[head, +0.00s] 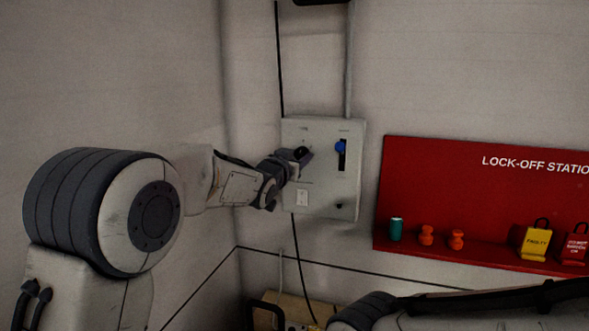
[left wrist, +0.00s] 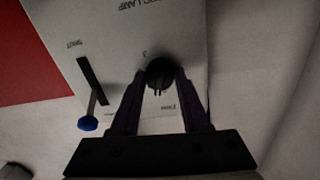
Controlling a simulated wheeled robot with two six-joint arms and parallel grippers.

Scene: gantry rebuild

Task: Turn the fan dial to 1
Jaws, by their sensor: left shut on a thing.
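The fan dial (left wrist: 160,72) is a dark round knob on a pale wall-mounted control box (head: 323,185). In the left wrist view, which shows the box turned over, a small mark like a number stands by the dial. My left gripper (head: 299,158) is at the left part of the box face. Its two fingers (left wrist: 160,82) are shut on the dial, one on each side. In the head view the gripper mostly hides the dial, and its pointer setting cannot be read. My right gripper is out of view.
A blue-knobbed lever (head: 341,147) in a dark slot sits right of the dial, with a white switch (head: 302,198) below and a small black knob (head: 339,206) at lower right. A red lock-off station (head: 450,185) with padlocks hangs to the right.

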